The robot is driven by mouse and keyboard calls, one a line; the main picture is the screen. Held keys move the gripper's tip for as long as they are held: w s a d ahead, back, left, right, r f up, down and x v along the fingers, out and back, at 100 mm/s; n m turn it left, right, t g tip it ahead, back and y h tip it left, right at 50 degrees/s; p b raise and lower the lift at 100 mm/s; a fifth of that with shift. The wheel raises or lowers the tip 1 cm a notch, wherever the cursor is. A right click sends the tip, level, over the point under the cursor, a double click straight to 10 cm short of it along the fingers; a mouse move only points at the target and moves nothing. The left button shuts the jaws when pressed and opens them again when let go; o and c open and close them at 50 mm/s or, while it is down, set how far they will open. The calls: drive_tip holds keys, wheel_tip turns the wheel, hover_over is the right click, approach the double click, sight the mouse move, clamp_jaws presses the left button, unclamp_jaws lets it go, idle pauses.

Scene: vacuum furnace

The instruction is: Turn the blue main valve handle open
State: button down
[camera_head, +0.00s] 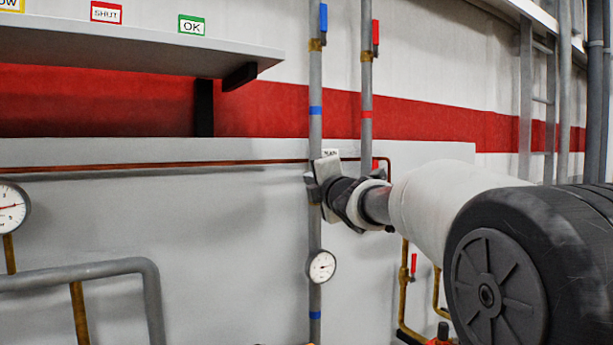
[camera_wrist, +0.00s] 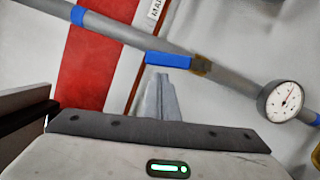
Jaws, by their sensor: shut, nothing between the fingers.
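The blue main valve handle (camera_wrist: 168,63) shows in the wrist view, on a brass valve body (camera_wrist: 202,67) on a grey pipe (camera_wrist: 120,37). It lies roughly along the pipe, at a slight angle to it. My gripper (camera_wrist: 158,80) is shut and empty, its tips just beside the handle in the picture. I cannot tell whether they touch it. In the head view my gripper (camera_head: 315,185) is in front of the left grey pipe (camera_head: 315,140) and hides this handle. A white label (camera_head: 331,153), partly hidden, sits beside it.
Another blue handle (camera_head: 323,17) is higher on the same pipe. A red handle (camera_head: 375,32) is on the pipe to the right. A round gauge (camera_head: 321,266) is below my gripper. A shelf (camera_head: 140,45) juts out at upper left. The panel left of the pipe is mostly clear.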

drive_tip(key=shift+w+d, duration=0.25)
drive_tip(key=p, duration=0.2)
drive_tip(key=w+d+r+m+p, duration=0.1)
drive_tip(key=shift+d+m+p, duration=0.25)
drive_tip(key=shift+m+p, duration=0.05)
drive_tip(key=shift+p, duration=0.05)
idle(0.3)
